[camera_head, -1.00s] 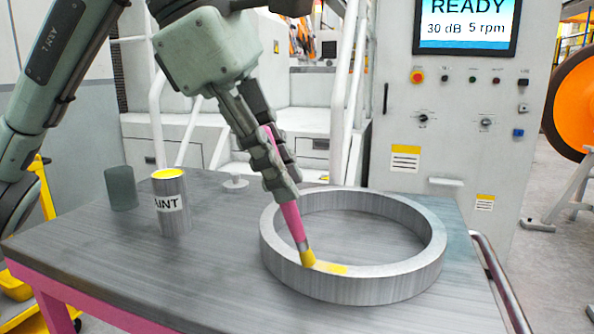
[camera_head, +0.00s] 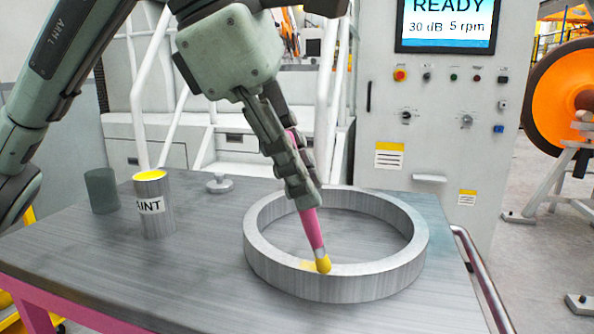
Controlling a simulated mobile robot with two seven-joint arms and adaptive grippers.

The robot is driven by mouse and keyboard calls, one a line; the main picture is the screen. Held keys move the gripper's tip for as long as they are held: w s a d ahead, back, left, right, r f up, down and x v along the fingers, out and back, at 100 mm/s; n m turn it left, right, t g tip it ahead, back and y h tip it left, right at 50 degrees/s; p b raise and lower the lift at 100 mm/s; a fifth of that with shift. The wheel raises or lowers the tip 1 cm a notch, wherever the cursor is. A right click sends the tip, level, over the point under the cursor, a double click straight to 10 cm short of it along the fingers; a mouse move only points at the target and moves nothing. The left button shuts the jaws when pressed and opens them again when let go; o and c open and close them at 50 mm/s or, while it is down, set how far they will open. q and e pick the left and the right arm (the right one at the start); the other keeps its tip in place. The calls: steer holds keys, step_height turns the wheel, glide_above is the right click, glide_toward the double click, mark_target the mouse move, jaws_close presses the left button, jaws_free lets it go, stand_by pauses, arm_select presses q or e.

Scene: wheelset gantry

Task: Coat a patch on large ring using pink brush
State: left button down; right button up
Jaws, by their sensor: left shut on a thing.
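The large ring (camera_head: 390,282) is grey metal and lies flat on the table. My left gripper (camera_head: 305,198) is above the ring's near left part, shut on the pink brush (camera_head: 311,228). The brush tilts with its yellow tip (camera_head: 323,264) down at the top face of the ring's front rim. It appears to touch the rim. A yellow paint patch (camera_head: 307,265) shows on the rim just left of the tip, partly hidden by the brush. My right gripper is not in view.
An open paint can (camera_head: 155,207) with yellow paint stands left of the ring, next to a grey cup (camera_head: 101,191). A small metal knobbed disc (camera_head: 219,184) lies behind. A control cabinet (camera_head: 432,130) stands behind the table (camera_head: 150,275). The table's front left is clear.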

arm_select(q)
steer(key=shift+r+p, duration=2.05)
steer(key=shift+r, duration=1.05)
steer(key=shift+r+p, duration=1.15)
steer(key=shift+r, duration=0.3)
steer(key=shift+f, duration=0.2)
steer(key=shift+w+f+b, duration=0.35)
steer(key=shift+f+b, duration=0.45)
steer(key=shift+f, duration=0.05)
